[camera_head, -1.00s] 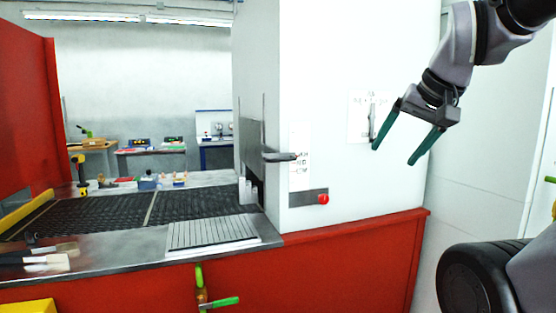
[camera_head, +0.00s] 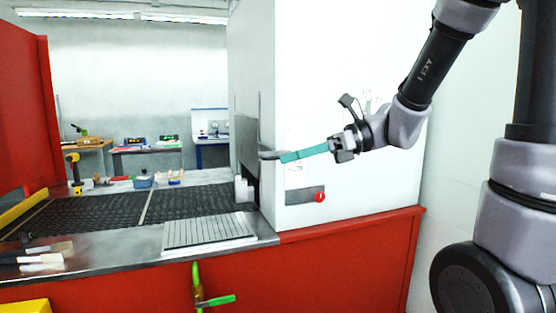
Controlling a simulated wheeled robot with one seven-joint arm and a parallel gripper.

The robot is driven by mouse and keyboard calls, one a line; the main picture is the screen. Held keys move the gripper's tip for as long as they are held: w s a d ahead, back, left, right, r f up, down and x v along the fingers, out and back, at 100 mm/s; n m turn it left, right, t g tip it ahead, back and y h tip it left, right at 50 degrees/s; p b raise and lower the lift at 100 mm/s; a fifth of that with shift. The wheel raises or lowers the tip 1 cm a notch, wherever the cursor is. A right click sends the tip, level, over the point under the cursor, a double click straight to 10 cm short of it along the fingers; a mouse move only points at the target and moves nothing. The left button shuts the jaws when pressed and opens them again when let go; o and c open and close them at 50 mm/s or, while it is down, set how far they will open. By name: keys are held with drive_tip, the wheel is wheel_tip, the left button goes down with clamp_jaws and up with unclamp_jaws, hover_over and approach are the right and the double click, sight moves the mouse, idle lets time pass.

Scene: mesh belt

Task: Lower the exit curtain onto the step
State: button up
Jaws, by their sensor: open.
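The exit curtain (camera_head: 247,140) is a grey metal plate at the opening in the left side of the white housing. It is raised, with a dark gap below it. Its dark handle (camera_head: 268,154) sticks out to the right. A small pale stepped block (camera_head: 244,188), which looks like the step, stands on the belt's end under the curtain. My gripper (camera_head: 287,157) is open, with its teal fingers pointing left and their tips at the handle's outer end. The fingers overlap in this view, so I cannot tell whether they touch or straddle the handle.
The dark mesh belt (camera_head: 110,211) runs left from the housing (camera_head: 335,110). A ribbed pale plate (camera_head: 208,232) lies on the metal ledge in front. A red button (camera_head: 319,197) sits on the housing below my gripper. Brushes (camera_head: 42,260) lie at the ledge's left end.

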drive_tip(key=w+a+m+t+y, duration=0.2)
drive_tip(key=w+m+t+y, duration=0.15)
drive_tip(key=w+m, duration=0.5)
drive_tip(key=m+t+h, duration=0.5)
drive_tip(key=m+t, duration=0.6)
drive_tip(key=m, duration=0.5)
approach(278, 158)
drive_tip(key=x, duration=1)
drive_tip(key=shift+w+f, duration=0.1)
drive_tip(key=shift+w, duration=0.2)
clamp_jaws()
